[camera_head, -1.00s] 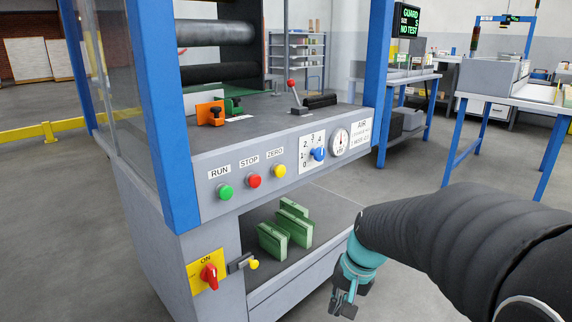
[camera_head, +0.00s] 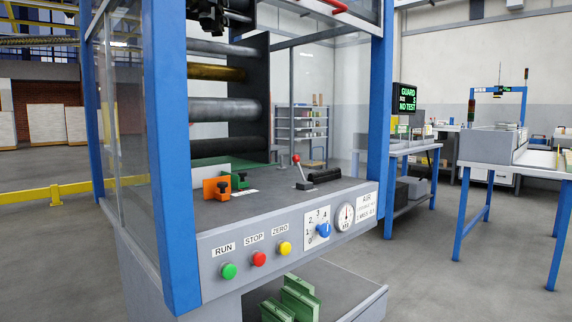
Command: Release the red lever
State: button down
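The red lever (camera_head: 299,168) is a grey rod with a red ball on top. It stands tilted on a dark base on the machine's grey deck (camera_head: 262,209), beside a black cylinder (camera_head: 324,175). It is behind the front panel with the buttons and the dial.
Blue posts (camera_head: 171,160) frame the machine's opening on both sides, with rollers (camera_head: 222,111) inside. An orange block (camera_head: 216,189) and a green block (camera_head: 239,181) sit left of the lever. A side table (camera_head: 412,150) stands to the right. Open floor lies at right.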

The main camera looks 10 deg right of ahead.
aim_at(296, 158)
jog(key=u, duration=0.2)
jog(key=i, duration=0.9)
jog(key=z, duration=0.2)
